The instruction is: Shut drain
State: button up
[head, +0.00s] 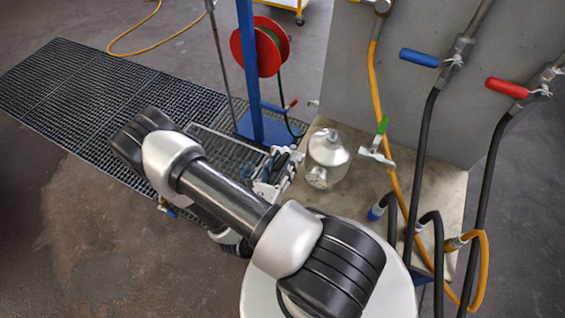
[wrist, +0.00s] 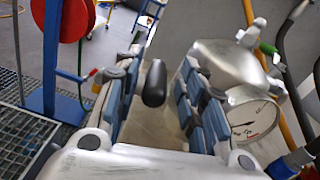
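My gripper (wrist: 162,62) is open, its two blue-padded fingers spread wide. A black rounded handle (wrist: 154,84) shows between the fingers in the wrist view, with a gap visible on both sides. I cannot tell whether it is the drain's handle, and what it is fixed to is hidden. A silver vessel (wrist: 228,62) with a round white gauge (wrist: 253,120) stands just right of the right finger. In the head view my gripper (head: 275,175) is left of the silver vessel (head: 328,152), and the black handle cannot be made out there.
A green-handled valve (head: 383,125) is right of the vessel. Hoses with a blue lever (head: 419,57) and a red lever (head: 507,88) hang before the grey panel (head: 385,60). A blue post (head: 250,70) with a red reel (head: 262,45) stands behind. Grating (head: 80,85) lies left.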

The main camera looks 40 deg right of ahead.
jog(key=v, duration=1.2)
jog(key=shift+c, duration=0.3)
